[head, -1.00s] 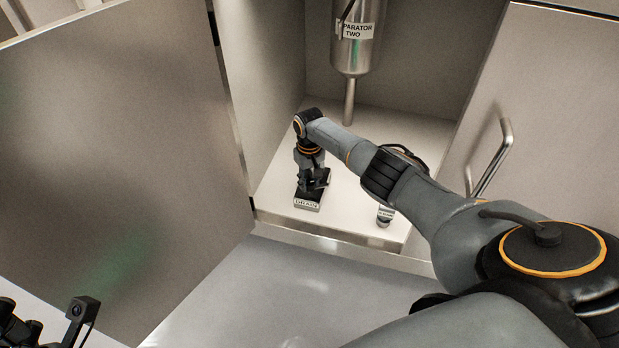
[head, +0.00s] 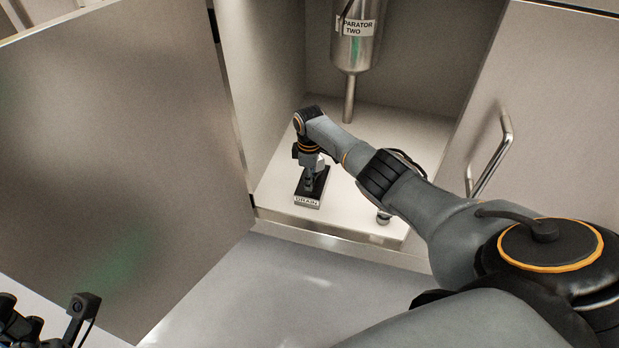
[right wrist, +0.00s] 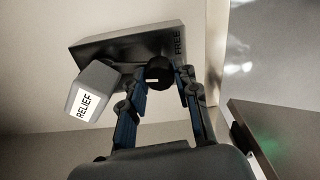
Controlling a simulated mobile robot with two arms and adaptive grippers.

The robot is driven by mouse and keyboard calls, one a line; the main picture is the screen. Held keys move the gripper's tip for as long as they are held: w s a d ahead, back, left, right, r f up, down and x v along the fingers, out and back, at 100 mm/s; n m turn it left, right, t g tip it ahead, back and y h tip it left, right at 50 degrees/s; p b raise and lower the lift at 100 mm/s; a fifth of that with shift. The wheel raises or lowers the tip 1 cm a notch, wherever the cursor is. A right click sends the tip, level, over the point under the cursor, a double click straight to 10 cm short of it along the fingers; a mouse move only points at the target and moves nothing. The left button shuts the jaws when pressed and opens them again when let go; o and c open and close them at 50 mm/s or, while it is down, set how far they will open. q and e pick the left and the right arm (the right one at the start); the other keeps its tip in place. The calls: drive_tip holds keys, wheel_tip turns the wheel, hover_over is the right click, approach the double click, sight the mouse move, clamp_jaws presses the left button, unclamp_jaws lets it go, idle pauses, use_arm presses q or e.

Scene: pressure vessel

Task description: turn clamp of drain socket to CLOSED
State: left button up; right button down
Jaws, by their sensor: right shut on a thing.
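The drain socket is a dark block with a white DRAIN label (head: 307,202) on its front, on the cabinet floor in the head view. In the right wrist view its dark face (right wrist: 115,45) carries the word FREE. A round black clamp knob (right wrist: 159,72) stands out from that face. A grey block labelled RELIEF (right wrist: 92,92) is close beside the knob; I cannot tell how it is joined. My right gripper (head: 311,180) is shut on the knob, one finger on each side. My left gripper (head: 15,325) is only partly in view at the lower left corner; its jaws are unclear.
A steel vessel (head: 358,45) with a downward pipe hangs behind the socket. A small metal fitting (head: 383,219) on the cabinet floor is mostly hidden by my right arm. An open door (head: 110,170) stands left, and a door with a handle (head: 490,160) stands right.

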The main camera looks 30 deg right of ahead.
drive_tip(key=shift+n, duration=0.6)
drive_tip(key=c, duration=1)
unclamp_jaws()
drive_tip(key=shift+r, duration=0.1)
wheel_tip(320, 180, up, 12)
drive_tip(key=shift+f, duration=0.1)
drive_tip(key=shift+a+f, duration=0.1)
